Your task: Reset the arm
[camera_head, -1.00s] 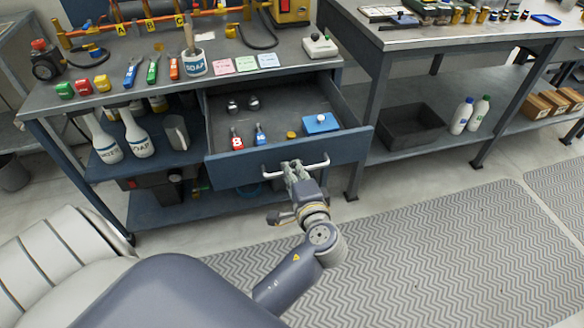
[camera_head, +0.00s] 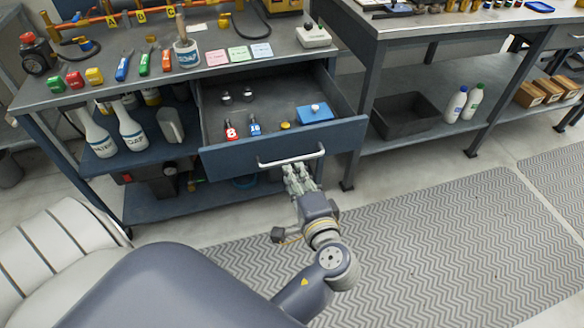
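My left gripper (camera_head: 297,172) is in front of the open drawer, just below its pale bar handle (camera_head: 291,159). The drawer (camera_head: 240,156) is pulled out under the left workbench. My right gripper is not in view.
A black bin (camera_head: 407,116) sits under the right bench. The patterned floor mat (camera_head: 450,240) is clear.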

